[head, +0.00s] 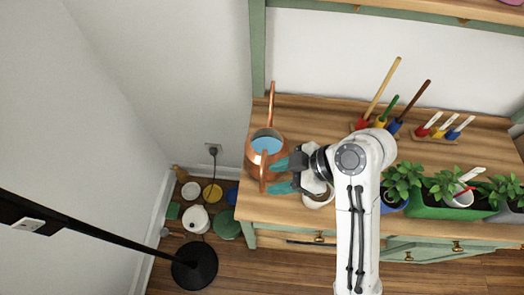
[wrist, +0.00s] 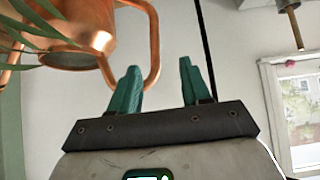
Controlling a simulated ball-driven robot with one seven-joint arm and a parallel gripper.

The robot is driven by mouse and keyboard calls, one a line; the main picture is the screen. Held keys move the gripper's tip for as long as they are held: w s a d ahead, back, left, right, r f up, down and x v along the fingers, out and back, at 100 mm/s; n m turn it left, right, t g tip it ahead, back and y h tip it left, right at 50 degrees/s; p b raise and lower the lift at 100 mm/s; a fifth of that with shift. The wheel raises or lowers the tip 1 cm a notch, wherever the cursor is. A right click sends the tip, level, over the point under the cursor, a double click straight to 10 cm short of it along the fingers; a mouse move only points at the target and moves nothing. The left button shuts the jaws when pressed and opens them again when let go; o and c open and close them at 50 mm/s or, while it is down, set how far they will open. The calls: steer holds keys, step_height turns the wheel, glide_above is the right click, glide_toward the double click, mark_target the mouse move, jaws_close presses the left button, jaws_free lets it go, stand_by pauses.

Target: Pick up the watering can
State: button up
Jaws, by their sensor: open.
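The copper watering can (head: 254,156) stands upright at the left end of the wooden worktop, with blue showing in its round opening. Its long spout points toward the wall. My gripper (head: 272,176) is at its near right side, with teal fingers apart and pointing at the handle (head: 263,172). In the wrist view, the can's body (wrist: 80,22) is at upper left. The looped handle (wrist: 154,45) curves down behind the left finger and partly into the gap of my gripper (wrist: 158,82). I cannot tell whether a finger touches it.
Tools in a wooden rack (head: 361,126) and potted plants (head: 442,187) stand to the right. Several pots and lids (head: 196,220) lie on the floor at left. Long green leaves (wrist: 28,25) cross the wrist view's corner.

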steer(key=p+x, duration=0.1)
steer(key=x, duration=0.6)
steer(key=shift+w+a+f, duration=0.2)
steer(key=shift+w+f, duration=0.05)
steer(key=shift+f, duration=0.15)
steer(key=shift+c, duration=0.4)
jaws_close()
steer(key=shift+w+r, duration=0.1)
stand_by(0.5)
